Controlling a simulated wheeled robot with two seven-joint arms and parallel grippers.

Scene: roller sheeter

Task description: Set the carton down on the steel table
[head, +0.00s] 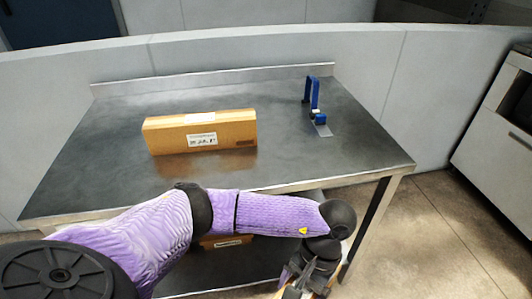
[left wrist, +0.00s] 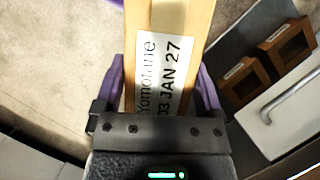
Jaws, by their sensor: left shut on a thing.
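My left gripper (head: 303,278) is low at the bottom of the head view, in front of the steel table (head: 350,160) and below its top. In the left wrist view its purple fingers (left wrist: 160,78) are shut on the two sides of a tan carton (left wrist: 199,22). The carton has a white label reading "03 JAN 27". In the head view only slivers of this carton show at the bottom edge, mostly hidden by the gripper. The steel tabletop is clear at the right front. My right gripper is not in view.
Another labelled carton (head: 200,133) lies on the tabletop, left of centre. A blue tape dispenser (head: 316,105) stands at the back right. A carton (head: 225,241) shows on the lower shelf, partly behind my arm. A raised lip (head: 220,77) runs along the back.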

